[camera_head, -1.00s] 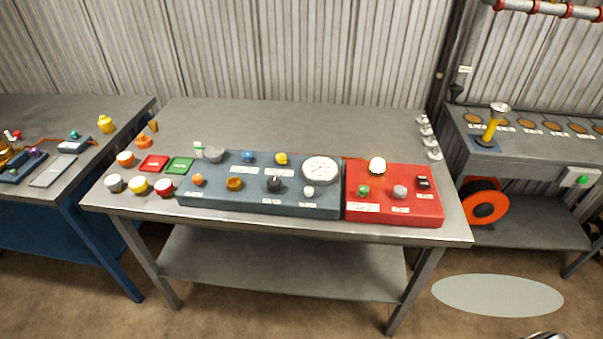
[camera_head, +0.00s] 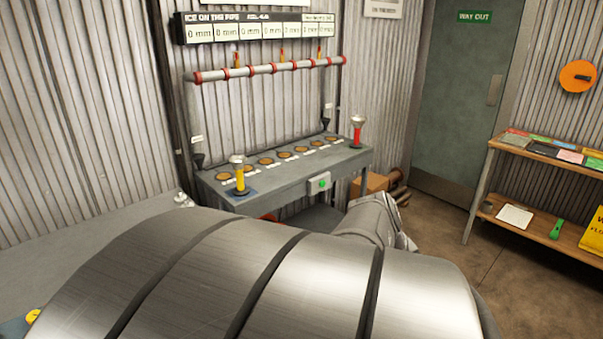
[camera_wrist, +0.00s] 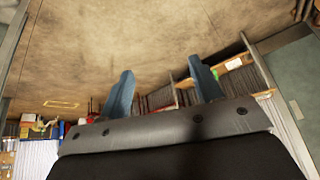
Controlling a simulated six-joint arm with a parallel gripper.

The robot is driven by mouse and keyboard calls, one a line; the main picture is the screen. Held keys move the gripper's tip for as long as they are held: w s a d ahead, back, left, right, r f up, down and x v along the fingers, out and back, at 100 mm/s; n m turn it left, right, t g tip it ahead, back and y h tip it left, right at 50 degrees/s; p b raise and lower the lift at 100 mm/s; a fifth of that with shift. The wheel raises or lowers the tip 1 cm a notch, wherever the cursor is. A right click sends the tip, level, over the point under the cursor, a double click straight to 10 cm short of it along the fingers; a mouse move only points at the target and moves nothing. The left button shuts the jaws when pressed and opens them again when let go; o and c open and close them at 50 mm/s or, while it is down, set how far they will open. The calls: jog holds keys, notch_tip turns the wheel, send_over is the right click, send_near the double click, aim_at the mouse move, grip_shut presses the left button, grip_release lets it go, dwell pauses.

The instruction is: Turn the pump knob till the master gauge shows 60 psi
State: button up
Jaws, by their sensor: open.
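My gripper (camera_wrist: 157,90) shows in the wrist view with its two blue fingers spread apart and nothing between them. The wrist view looks over floor, shelves and wall, far from any knob. In the head view my own metal arm fills the lower middle and hides most of the panel table. Only a yellow knob (camera_head: 33,316) on the blue panel (camera_head: 14,328) shows at the lower left corner. I cannot tell whether it is the pump knob. The master gauge is not visible.
A grey bench (camera_head: 290,168) with several round brown discs stands behind my arm, with a yellow torch-like tool (camera_head: 240,176) and a red one (camera_head: 356,132). A pipe (camera_head: 270,69) runs above it. A wooden shelf (camera_head: 545,160) stands at the right; floor before the green door (camera_head: 465,90) is clear.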

jog(key=w+a+r+n+y, duration=0.1)
jog(key=w+a+n, duration=0.45)
jog(key=a, duration=0.55)
jog(key=w+a+r+n+y, duration=0.1)
jog(key=w+a+n, duration=0.3)
jog(key=a+n, duration=0.45)
jog(key=w+a+r+n+y, duration=0.15)
jog(key=w+a+n, duration=0.3)
jog(key=a, duration=0.75)
jog(key=s+a+n+y, duration=0.15)
jog(key=a+n, duration=0.35)
jog(key=a, duration=0.5)
jog(key=s+a+n, duration=0.3)
jog(key=a+n, duration=0.1)
jog(key=a, duration=0.6)
jog(key=s+a+n+g, duration=0.2)
jog(key=s+a+n, duration=1.4)
jog(key=s+a, duration=0.9)
jog(key=f, duration=0.5)
jog(key=w+f, duration=0.1)
jog(key=f, duration=1)
jog(key=shift+w+a+f, duration=0.2)
jog(key=shift+a+f, duration=0.05)
jog(key=shift+f, duration=0.1)
jog(key=c, duration=1)
